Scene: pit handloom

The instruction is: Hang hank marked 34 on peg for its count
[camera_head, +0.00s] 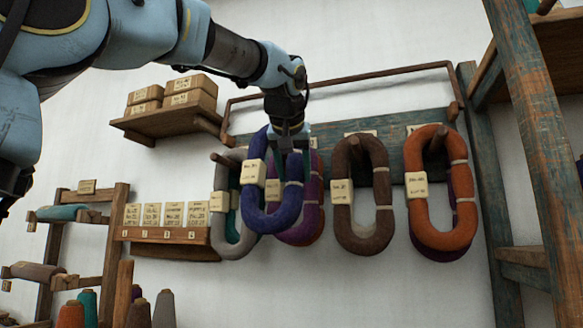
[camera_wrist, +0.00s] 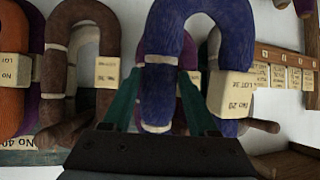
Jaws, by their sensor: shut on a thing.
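My gripper (camera_head: 288,140) is shut on the upper part of a blue hank (camera_head: 286,214) and holds it in front of the peg board (camera_head: 398,158). In the wrist view the gripper fingers (camera_wrist: 160,88) straddle one strand of the blue hank (camera_wrist: 235,35). Its cream tag (camera_wrist: 230,93) appears to read No 20 there. A grey hank (camera_head: 231,244) hangs at the left, a purple hank (camera_head: 314,195) is partly hidden behind the blue one, and brown (camera_head: 364,240) and orange (camera_head: 440,240) hanks hang to the right. The small peg labels are unreadable.
A shelf with cartons (camera_head: 172,122) is at upper left. A rack with labelled cards (camera_head: 165,233) is below it. A thin rail (camera_head: 360,75) runs above the pegs. A wooden frame (camera_head: 530,100) stands at right. Spools (camera_head: 137,308) stand at lower left.

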